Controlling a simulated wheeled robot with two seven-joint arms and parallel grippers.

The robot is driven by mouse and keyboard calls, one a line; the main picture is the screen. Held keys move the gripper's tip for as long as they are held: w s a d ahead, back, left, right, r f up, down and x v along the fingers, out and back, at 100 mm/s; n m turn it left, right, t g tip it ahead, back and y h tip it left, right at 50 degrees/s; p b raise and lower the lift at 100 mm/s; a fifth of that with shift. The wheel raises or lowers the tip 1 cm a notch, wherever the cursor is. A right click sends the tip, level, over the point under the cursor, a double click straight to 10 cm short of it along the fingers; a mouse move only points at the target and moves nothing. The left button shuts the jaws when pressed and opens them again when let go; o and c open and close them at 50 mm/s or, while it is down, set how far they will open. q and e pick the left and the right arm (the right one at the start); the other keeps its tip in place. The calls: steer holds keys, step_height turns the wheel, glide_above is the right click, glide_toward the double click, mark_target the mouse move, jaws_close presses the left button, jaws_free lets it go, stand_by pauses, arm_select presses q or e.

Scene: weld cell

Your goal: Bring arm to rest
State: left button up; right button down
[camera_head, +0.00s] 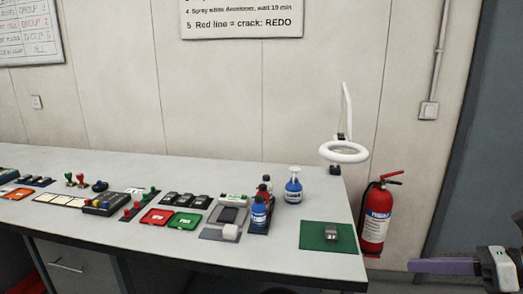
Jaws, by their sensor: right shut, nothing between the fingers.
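My right gripper (445,266) is at the lower right edge of the head view, with its arm coming in from the right. It is shut and empty, off the table's right end and apart from everything on it. Part of its arm is cut off by the picture edge. My left gripper is not in the picture.
The white table (170,225) bears a green mat (313,240) with a small grey block (331,233), a blue spray bottle (293,188), red (157,217) and green (185,221) trays and a ring lamp (343,152). A fire extinguisher (375,222) stands between table and gripper.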

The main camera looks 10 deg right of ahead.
steer(key=s+a+f+m+t+h, duration=0.2)
steer(key=s+f+m+h, duration=0.15)
steer(key=f+m, duration=0.8)
steer(key=s+a+f+m+t+h, duration=0.2)
steer(key=s+f+m+t+h, duration=0.15)
steer(key=f+m, duration=0.85)
steer(key=s+a+f+m+g, duration=0.2)
steer(key=s+a+f+m, duration=0.3)
steer(key=a+m, duration=0.3)
steer(key=s+a+f+m+g, duration=0.3)
steer(key=s+a+f+m, duration=0.2)
steer(key=a, duration=0.5)
steer(key=s+m, duration=0.2)
steer(key=m, duration=0.1)
steer(key=shift+h, duration=0.4)
steer(key=shift+a+f+g, duration=0.1)
steer(key=shift+g, duration=0.15)
